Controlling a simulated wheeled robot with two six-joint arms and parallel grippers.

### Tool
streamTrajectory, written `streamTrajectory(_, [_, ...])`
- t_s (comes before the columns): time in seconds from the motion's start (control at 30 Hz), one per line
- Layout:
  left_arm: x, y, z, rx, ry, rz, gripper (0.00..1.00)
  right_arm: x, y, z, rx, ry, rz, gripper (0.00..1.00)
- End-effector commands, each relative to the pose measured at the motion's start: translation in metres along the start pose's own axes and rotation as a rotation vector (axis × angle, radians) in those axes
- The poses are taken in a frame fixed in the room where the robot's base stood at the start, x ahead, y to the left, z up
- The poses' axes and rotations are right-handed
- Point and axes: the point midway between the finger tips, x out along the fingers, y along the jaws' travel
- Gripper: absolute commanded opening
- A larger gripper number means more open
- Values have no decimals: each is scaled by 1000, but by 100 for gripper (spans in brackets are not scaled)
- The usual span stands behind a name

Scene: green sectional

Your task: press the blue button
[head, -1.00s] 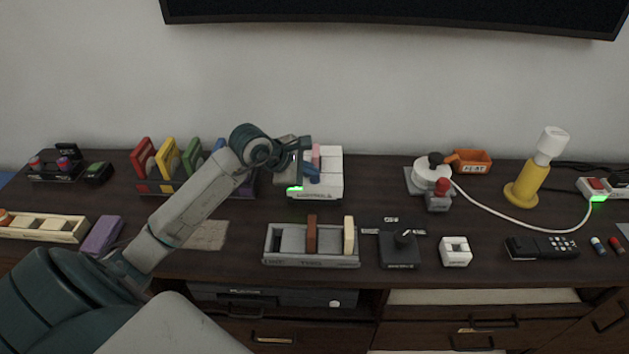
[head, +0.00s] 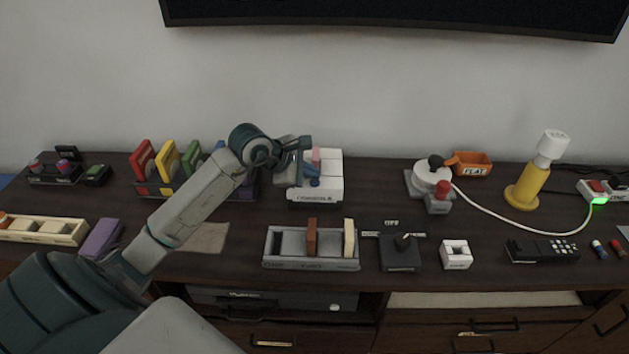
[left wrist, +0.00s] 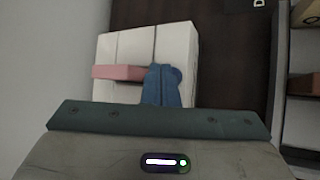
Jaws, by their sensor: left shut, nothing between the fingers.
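A white box (head: 325,185) with a pink part (head: 316,157) stands on the cabinet near the wall. The left wrist view shows the box (left wrist: 175,45) with the pink part (left wrist: 118,72) across it. My left gripper (head: 311,174) is shut, at the left side of the box and over its top. Blue shapes overlap there, and I cannot clearly separate the fingertips (left wrist: 157,82) from the blue button (left wrist: 176,76). The button is partly hidden, and I cannot tell whether it is touched. My right gripper is not in view.
Coloured upright panels (head: 167,160) stand left of the box, behind my left arm. A grey tray (head: 285,258) with brown and cream pieces lies in front. A black lever unit (head: 399,256) and a white block (head: 456,256) lie right.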

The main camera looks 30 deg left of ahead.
Motion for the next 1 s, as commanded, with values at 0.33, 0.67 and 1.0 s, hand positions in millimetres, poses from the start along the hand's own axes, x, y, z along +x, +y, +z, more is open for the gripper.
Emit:
streamTrajectory(0.33, [-2, 2, 2, 1, 0, 0, 0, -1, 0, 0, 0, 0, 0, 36])
streamTrajectory(0.67, [-21, 15, 15, 2, 0, 1, 0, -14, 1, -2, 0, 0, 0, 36])
streamTrajectory(1.0, [-43, 31, 31, 1, 1, 0, 0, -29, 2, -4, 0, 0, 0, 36])
